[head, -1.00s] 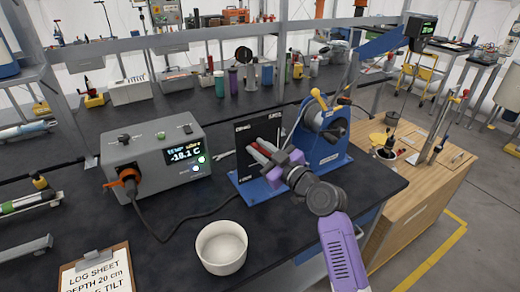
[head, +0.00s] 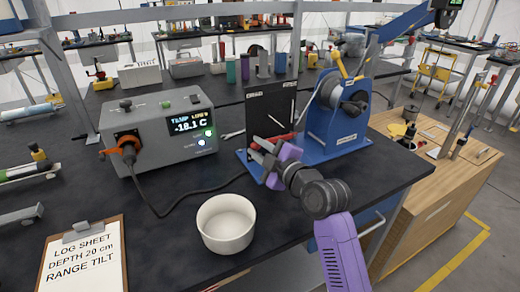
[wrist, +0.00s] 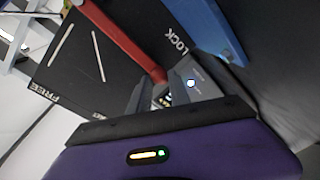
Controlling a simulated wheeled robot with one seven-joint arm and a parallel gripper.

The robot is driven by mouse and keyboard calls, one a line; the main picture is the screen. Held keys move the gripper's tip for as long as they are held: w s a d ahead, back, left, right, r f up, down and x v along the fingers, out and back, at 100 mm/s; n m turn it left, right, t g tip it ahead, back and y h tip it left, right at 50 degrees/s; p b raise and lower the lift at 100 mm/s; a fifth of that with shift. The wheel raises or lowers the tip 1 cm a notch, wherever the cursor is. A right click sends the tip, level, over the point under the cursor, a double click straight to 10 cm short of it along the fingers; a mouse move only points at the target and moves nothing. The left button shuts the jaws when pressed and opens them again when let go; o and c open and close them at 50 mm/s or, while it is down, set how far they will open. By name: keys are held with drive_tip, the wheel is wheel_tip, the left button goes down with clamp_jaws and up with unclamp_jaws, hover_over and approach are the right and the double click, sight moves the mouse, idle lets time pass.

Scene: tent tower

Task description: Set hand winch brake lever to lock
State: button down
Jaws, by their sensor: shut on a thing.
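The blue hand winch (head: 325,148) stands on the black bench, with a black panel (head: 262,112) beside its drum. The red brake lever (head: 281,137) lies low across the panel and is partly hidden by my gripper (head: 258,153). In the wrist view the red lever (wrist: 122,38) runs down to its tip between my grey fingers (wrist: 158,90), which are shut on it. The lever's tip is close to the LOCK lettering (wrist: 177,41). The FREE lettering (wrist: 42,98) is at the panel's other end, past two pale lines.
A grey control box (head: 158,135) reading -18.1 C stands left of the winch, with a cable running along the bench. A white bowl (head: 226,224) is near the front edge, left of my arm. A clipboard (head: 82,258) lies at front left. Jars stand behind.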

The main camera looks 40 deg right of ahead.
drive_tip(key=shift+f+n, duration=0.3)
drive_tip(key=shift+f, duration=0.2)
drive_tip(key=shift+d+f, duration=0.1)
drive_tip(key=c, duration=1.2)
unclamp_jaws()
drive_tip(key=shift+c, duration=0.2)
drive_tip(key=shift+s, duration=0.1)
drive_tip(key=v, duration=0.7)
drive_tip(key=shift+s+b, duration=0.2)
drive_tip(key=shift+b, duration=0.2)
drive_tip(key=shift+s, duration=0.1)
